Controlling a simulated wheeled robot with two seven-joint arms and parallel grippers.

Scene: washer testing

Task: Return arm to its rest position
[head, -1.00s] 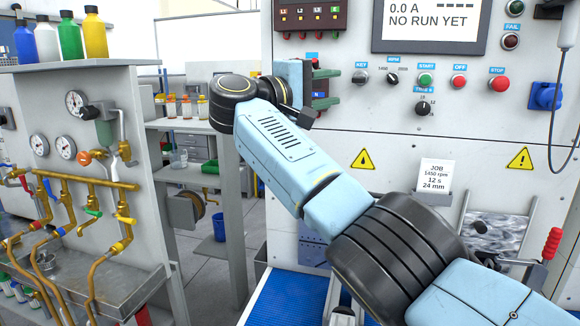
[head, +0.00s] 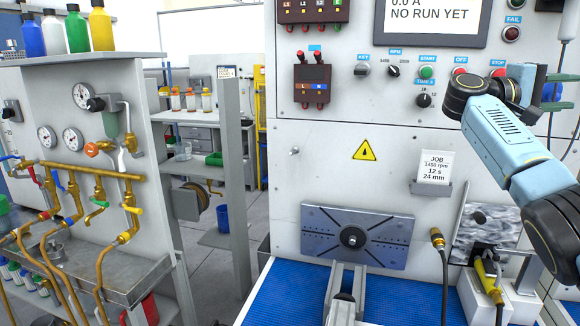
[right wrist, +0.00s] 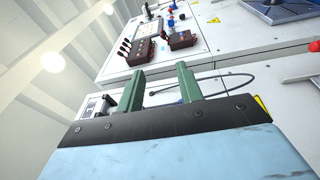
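My right arm reaches in from the right edge in the head view, raised in front of the test panel's right side. Its light-blue links and black joints cover part of the panel. My right gripper (head: 566,91) is at the upper right, with two green fingers. In the right wrist view the gripper (right wrist: 160,87) has its fingers apart with nothing between them. My left gripper is not in view.
The grey test panel (head: 320,175) carries knobs, a screen and a slotted plate (head: 357,237). A blue mat (head: 400,300) lies below. A yellow-handled connector (head: 487,275) stands at the right. Brass pipes (head: 90,172) and bottles occupy the left.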

